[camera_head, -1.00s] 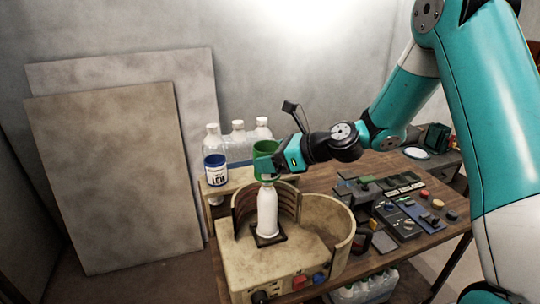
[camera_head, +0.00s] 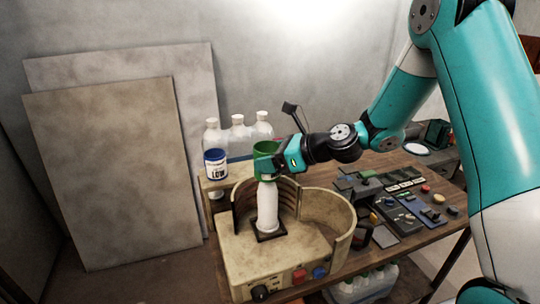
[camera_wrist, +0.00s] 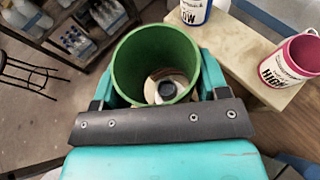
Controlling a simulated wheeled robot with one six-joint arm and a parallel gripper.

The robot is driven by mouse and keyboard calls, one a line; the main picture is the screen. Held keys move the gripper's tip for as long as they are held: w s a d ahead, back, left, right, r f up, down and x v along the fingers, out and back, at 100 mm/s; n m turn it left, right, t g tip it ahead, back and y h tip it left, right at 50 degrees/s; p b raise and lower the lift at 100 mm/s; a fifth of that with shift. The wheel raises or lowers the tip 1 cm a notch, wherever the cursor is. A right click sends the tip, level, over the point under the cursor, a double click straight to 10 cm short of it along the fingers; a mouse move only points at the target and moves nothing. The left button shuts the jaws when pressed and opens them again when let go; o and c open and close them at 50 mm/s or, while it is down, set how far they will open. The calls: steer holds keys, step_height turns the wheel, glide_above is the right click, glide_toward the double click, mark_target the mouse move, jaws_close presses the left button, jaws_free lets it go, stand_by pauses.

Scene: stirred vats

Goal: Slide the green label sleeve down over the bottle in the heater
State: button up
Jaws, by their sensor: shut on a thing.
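My gripper (camera_head: 267,167) is shut on the green label sleeve (camera_head: 265,148), an open ring held upright. The wrist view shows the sleeve (camera_wrist: 128,65) between my two fingers (camera_wrist: 158,82). The white bottle (camera_head: 268,210) stands upright on a dark square plate in the heater (camera_head: 275,262). The sleeve is over the bottle's top, its lower edge at about the cap's height. Whether sleeve and bottle touch is not clear.
The heater's curved wall (camera_head: 341,222) surrounds the bottle's back and right. A blue-rimmed LOW sleeve (camera_head: 216,165) and a magenta HIGH sleeve (camera_wrist: 290,60) stand on a wooden shelf (camera_wrist: 258,78). Clear bottles (camera_head: 238,137) stand behind. Controls (camera_head: 405,215) lie to the right.

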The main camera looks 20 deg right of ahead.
mark_target(255, 146)
steer(key=shift+f+b, duration=4.45)
steer(key=shift+f, duration=3.65)
steer(key=o, duration=0.7)
step_height(255, 146, up, 20)
